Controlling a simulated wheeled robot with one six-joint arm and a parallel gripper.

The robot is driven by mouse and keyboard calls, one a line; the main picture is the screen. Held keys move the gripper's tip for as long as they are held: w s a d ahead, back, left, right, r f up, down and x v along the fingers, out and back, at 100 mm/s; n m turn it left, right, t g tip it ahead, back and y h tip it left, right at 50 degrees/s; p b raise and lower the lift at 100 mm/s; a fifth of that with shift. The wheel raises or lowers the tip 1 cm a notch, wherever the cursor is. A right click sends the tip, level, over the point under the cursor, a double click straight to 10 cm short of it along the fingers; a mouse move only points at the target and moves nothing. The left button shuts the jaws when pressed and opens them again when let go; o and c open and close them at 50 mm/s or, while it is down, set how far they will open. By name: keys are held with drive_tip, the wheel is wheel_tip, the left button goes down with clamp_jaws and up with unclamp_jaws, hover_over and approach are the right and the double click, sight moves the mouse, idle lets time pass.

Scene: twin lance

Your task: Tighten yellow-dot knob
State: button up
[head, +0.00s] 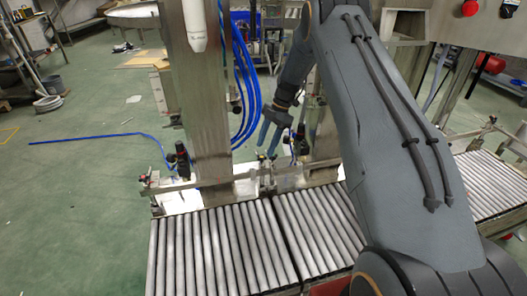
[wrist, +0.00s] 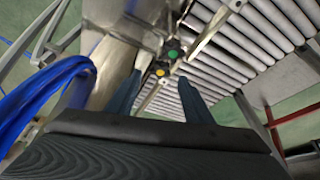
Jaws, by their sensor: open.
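The yellow-dot knob (wrist: 160,70) is a dark knob with a yellow centre in the wrist view, just beyond and between my fingertips. A similar dark knob with a green dot (wrist: 173,52) sits close behind it, nearer the rollers. My gripper (wrist: 159,78) is open, with one finger on each side of the yellow-dot knob in the picture. No contact with the knob can be made out. In the head view, my gripper (head: 266,150) points down over the small clamp fitting (head: 266,172) at the conveyor's far side. The knob dots are too small to tell there.
A roller conveyor (head: 225,250) runs along the front. Steel posts (head: 200,90) flank the fitting. Blue hoses (head: 243,85) hang left of my gripper, and also show at left in the wrist view (wrist: 45,90). Another black fitting (head: 182,160) stands to the left.

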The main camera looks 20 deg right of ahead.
sight(262, 157)
drive_tip(key=shift+x, duration=1.7)
drive_tip(key=shift+d, duration=0.1)
drive_tip(key=c, duration=1)
drive_tip(key=shift+c, duration=0.2)
drive_tip(key=shift+m, duration=0.3)
drive_tip(key=m+t+p, duration=0.1)
drive_tip(key=m, duration=0.3)
drive_tip(key=shift+s+t+p, duration=0.25)
drive_tip(key=shift+t+p, duration=0.1)
drive_tip(key=shift+t, duration=0.05)
drive_tip(key=m+t, duration=0.1)
drive_tip(key=m, duration=0.1)
drive_tip(key=m+t, duration=0.1)
drive_tip(key=m, duration=0.2)
drive_tip(key=shift+s+m+h, duration=0.2)
drive_tip(key=shift+m+h, duration=0.1)
